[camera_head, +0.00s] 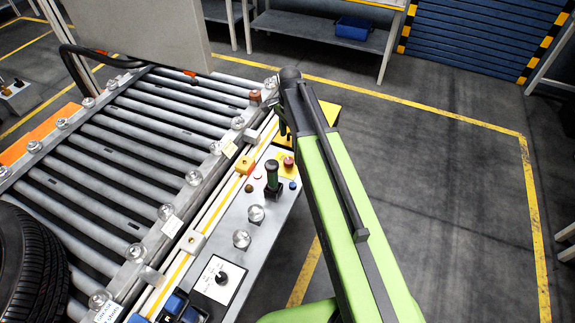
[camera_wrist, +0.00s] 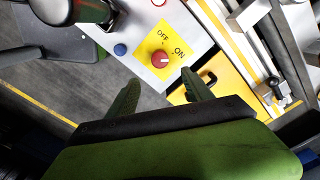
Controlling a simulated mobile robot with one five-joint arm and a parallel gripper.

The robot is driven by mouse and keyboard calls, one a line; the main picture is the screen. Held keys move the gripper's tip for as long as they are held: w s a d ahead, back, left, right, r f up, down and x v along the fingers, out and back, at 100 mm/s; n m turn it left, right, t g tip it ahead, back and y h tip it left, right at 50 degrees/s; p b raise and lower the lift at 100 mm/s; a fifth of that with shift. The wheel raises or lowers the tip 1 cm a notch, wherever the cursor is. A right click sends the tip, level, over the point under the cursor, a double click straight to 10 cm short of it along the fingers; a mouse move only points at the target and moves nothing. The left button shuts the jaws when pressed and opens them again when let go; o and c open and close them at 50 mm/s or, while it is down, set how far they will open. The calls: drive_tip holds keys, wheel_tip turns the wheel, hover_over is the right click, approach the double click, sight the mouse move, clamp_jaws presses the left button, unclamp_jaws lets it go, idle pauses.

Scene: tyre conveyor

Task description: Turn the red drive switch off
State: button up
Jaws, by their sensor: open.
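The red drive switch (camera_wrist: 159,58) is a round knob on a yellow plate marked OFF and ON. In the wrist view a small pale mark on the knob appears to lie on the ON side, but it is too small to be sure. The switch also shows in the head view (camera_head: 288,161), near the far end of the grey control panel. My gripper (camera_wrist: 160,74) is open, its two dark fingers apart and empty. The knob appears between and just beyond the fingertips, with no contact visible. In the head view the fingers are mostly hidden by my arm.
A green-topped lever (camera_head: 272,176) stands beside the switch, with a blue button (camera_head: 293,185) close by. The roller conveyor (camera_head: 130,150) carries a tyre (camera_head: 30,265) at left. Floor at right is clear.

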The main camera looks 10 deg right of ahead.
sight(289, 160)
wheel_tip(289, 160, down, 12)
drive_tip(key=b, duration=1)
drive_tip(key=shift+f+b, duration=0.2)
drive_tip(key=shift+b, duration=0.15)
drive_tip(key=shift+r, duration=0.1)
drive_tip(key=shift+c, duration=0.2)
clamp_jaws()
